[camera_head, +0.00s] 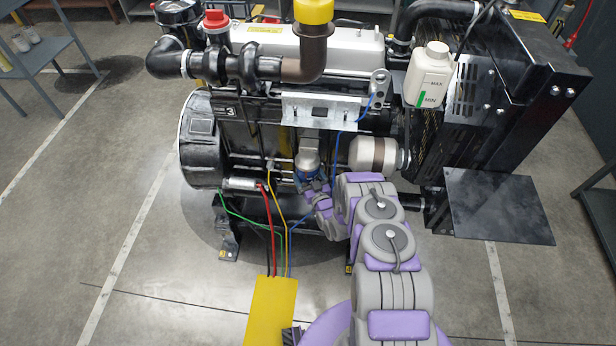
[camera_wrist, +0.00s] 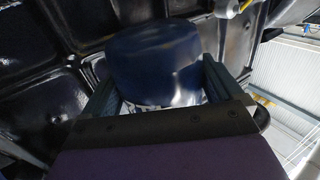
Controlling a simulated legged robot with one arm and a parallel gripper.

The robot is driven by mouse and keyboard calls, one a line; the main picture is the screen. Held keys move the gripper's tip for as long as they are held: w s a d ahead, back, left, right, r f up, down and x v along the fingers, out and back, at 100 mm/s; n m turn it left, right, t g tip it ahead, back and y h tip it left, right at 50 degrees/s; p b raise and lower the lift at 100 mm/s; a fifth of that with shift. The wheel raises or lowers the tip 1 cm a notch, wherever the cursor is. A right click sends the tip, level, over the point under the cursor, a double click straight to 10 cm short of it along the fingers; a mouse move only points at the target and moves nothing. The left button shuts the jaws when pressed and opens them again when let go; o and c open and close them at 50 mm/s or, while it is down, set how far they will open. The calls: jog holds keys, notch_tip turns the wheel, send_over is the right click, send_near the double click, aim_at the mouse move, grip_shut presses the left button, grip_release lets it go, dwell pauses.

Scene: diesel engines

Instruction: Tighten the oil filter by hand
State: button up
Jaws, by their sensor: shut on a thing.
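The oil filter is a dark blue, rounded cylinder (camera_wrist: 155,62) in the wrist view, set against the black engine. My gripper (camera_wrist: 158,88) has one finger on each side of it and is shut on it. In the head view, my arm reaches to the engine's lower front, and my gripper (camera_head: 314,187) is at a small blue part below a silver cylinder (camera_head: 308,154). The fingers partly cover the filter there. The filter's seat on the engine is hard to make out.
The diesel engine (camera_head: 262,42) fills the middle. A yellow box (camera_head: 272,312) with coloured wires stands in front. A black plate (camera_head: 498,206) juts out at the right. Floor is free at the left.

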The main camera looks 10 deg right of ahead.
jog(key=y, duration=0.1)
jog(key=n+y, duration=0.1)
jog(key=shift+w+d+r+n+g+y, duration=0.15)
jog(key=shift+d+n+g+y, duration=0.15)
jog(key=shift+n+y, duration=0.1)
jog(key=o, duration=1.2)
jog(key=shift+a+y, duration=0.15)
jog(key=shift+y, duration=0.15)
jog(key=shift+c, duration=0.2)
jog(key=shift+s+p, duration=0.3)
jog(key=shift+s, duration=0.35)
jog(key=p+v, duration=0.3)
jog(key=v, duration=0.3)
jog(key=shift+w, duration=0.1)
